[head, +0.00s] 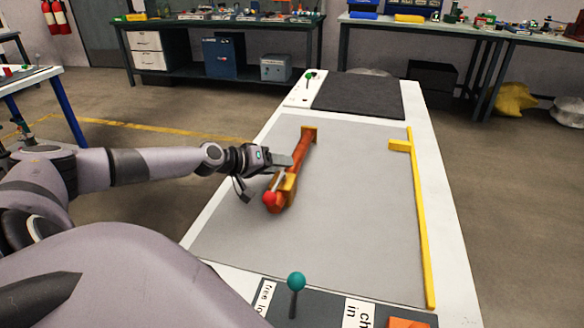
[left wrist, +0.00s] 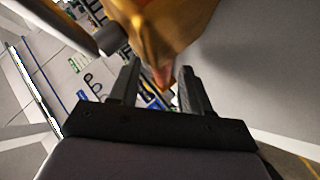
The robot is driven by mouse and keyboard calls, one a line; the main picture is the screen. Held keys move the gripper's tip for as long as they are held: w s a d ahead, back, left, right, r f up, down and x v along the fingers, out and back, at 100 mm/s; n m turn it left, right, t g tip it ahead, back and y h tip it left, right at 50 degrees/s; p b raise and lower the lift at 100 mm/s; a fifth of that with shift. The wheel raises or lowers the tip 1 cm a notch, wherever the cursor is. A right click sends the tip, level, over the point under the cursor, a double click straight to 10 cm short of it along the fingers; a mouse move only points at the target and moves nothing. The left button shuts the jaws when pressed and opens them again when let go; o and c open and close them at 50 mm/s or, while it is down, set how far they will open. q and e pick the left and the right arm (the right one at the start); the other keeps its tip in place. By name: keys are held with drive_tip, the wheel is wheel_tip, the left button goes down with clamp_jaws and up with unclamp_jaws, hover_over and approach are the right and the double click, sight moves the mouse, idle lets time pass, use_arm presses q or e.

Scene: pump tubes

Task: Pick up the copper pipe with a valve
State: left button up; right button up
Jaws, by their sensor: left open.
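The copper pipe with a valve (head: 301,154) is on the left part of the grey work surface, its long axis running away from me. Its brass-yellow valve body (head: 288,187) and a red round part (head: 269,198) are at the near end. A yellowish flange is at the far end. My left gripper (head: 284,161) reaches in from the left, beside the pipe just beyond the valve. In the left wrist view its two fingers (left wrist: 158,68) are apart, with the brass body (left wrist: 165,28) close ahead. Contact cannot be told. My right gripper is not in view.
The grey mat (head: 350,220) lies on a white table, with a yellow L-shaped bar (head: 420,215) along its right side. A teal-knobbed lever (head: 296,282) stands at the near edge and a green-knobbed one (head: 308,77) at the far left. The mat's middle is clear.

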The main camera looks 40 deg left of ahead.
use_arm(q)
drive_tip(key=shift+w+r, duration=0.1)
drive_tip(key=shift+w, duration=0.3)
drive_tip(key=shift+p+x, duration=0.3)
drive_tip(key=shift+x, duration=0.8)
clamp_jaws()
